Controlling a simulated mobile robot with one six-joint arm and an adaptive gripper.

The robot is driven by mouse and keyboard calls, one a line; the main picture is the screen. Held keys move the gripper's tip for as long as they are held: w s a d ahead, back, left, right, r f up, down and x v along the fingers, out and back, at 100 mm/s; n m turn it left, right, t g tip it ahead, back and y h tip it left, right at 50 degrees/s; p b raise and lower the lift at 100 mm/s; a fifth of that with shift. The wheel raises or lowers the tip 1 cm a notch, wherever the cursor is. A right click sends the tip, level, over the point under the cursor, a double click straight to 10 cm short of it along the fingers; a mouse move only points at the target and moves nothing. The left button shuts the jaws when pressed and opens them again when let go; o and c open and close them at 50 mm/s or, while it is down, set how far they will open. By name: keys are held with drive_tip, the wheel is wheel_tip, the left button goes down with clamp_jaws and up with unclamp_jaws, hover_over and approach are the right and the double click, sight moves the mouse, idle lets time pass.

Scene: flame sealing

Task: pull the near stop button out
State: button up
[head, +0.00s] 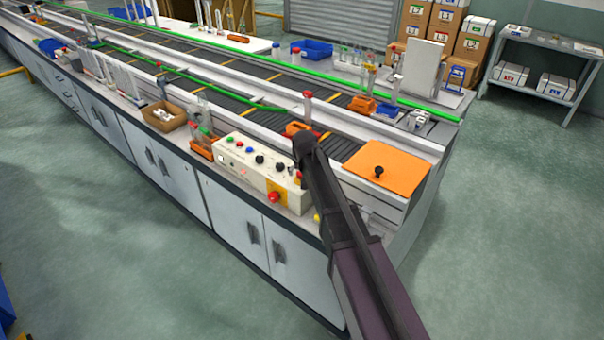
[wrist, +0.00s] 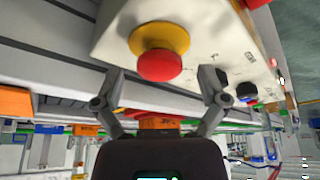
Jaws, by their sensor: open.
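The near stop button (head: 274,197) is a red mushroom head on a yellow collar, on the front face of a cream control box (head: 243,164). In the wrist view the red button (wrist: 160,66) and its yellow collar (wrist: 159,38) appear large, at the upper middle. My gripper (wrist: 162,72) is open, with one finger on either side of the red head in the picture. Gaps show between the head and both fingers, and I see no contact. In the head view my dark arm reaches to the right end of the box; the fingers are not clear there.
The box carries several small knobs and coloured buttons. An orange plate (head: 385,168) with a black knob lies right of my arm. The conveyor (head: 240,95) runs behind. The floor in front is clear.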

clamp_jaws()
drive_tip(key=shift+r+p, duration=0.65)
drive_tip(key=shift+p, duration=0.05)
unclamp_jaws()
drive_tip(key=shift+f, duration=0.15)
